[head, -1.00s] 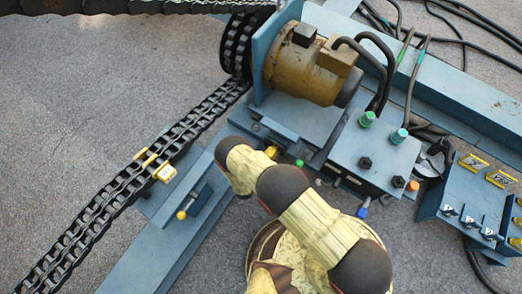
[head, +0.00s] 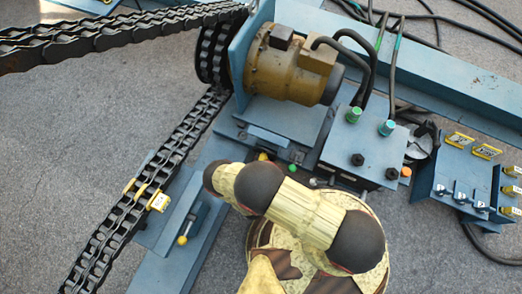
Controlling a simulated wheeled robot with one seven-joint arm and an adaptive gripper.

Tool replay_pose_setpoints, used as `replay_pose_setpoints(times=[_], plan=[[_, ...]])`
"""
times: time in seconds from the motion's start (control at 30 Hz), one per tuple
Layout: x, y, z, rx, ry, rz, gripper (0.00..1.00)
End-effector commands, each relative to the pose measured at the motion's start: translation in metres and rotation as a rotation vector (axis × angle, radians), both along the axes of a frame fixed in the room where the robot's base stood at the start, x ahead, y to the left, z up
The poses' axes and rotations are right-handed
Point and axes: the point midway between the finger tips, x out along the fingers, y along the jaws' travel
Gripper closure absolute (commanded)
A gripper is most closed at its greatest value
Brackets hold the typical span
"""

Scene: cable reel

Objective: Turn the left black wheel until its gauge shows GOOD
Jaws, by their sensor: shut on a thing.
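Two small black round parts stand on the front of the blue block beside the motor: a left one (head: 357,159) and a right one (head: 392,173). They may be the black wheels, but I cannot tell for sure. No gauge face or the word GOOD can be made out. My arm reaches up and left from the bottom of the view, in front of the blue base. My gripper does not show; the arm's own links hide whatever is at its end.
A tan motor (head: 285,65) sits on the blue frame beside a black sprocket (head: 212,55) with a heavy chain (head: 115,230). A blue switch box (head: 445,180) stands right. Black hoses run behind. Grey floor is open at left.

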Motion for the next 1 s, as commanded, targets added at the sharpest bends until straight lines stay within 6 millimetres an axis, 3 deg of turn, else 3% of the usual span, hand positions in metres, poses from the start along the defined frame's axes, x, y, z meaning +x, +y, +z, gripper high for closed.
replay_pose_setpoints(times=[0.47, 0.5, 0.8, 1.0], plan=[[0.0011, 0.0018, 0.0008, 0.015, -0.007, 0.001, 1.0], [0.0012, 0.0018, 0.0008, 0.015, -0.007, 0.001, 0.58], [0.0006, 0.0008, 0.0004, 0.013, -0.006, 0.0, 0.42], [0.0005, 0.0005, 0.0003, 0.013, -0.006, 0.0, 0.42]])
